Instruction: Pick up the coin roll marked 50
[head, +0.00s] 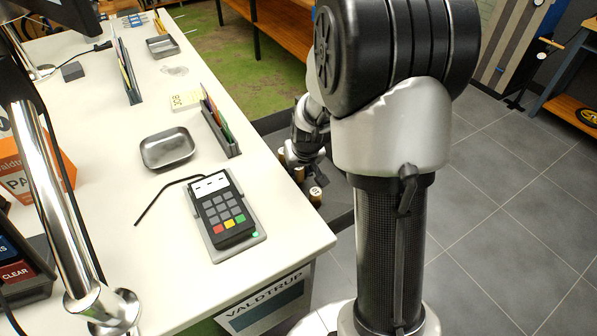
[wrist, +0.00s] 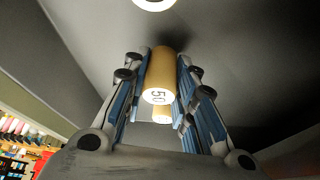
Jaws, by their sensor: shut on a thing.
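The coin roll marked 50 (wrist: 158,78), a tan cylinder with a pale end face, is between the two blue-padded fingers of my gripper (wrist: 163,62) in the wrist view. The fingers are shut on its sides, and its number faces the camera. In the head view my gripper (head: 314,160) is low in a dark tray beside the counter, and the held roll cannot be told apart there.
Another roll end (wrist: 161,115) shows below the held one, and a pale round end (wrist: 154,3) is at the wrist view's top edge. In the head view a roll (head: 315,196) stands in the dark tray (head: 340,205). The white counter (head: 110,215), with a card terminal (head: 223,212), borders the tray.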

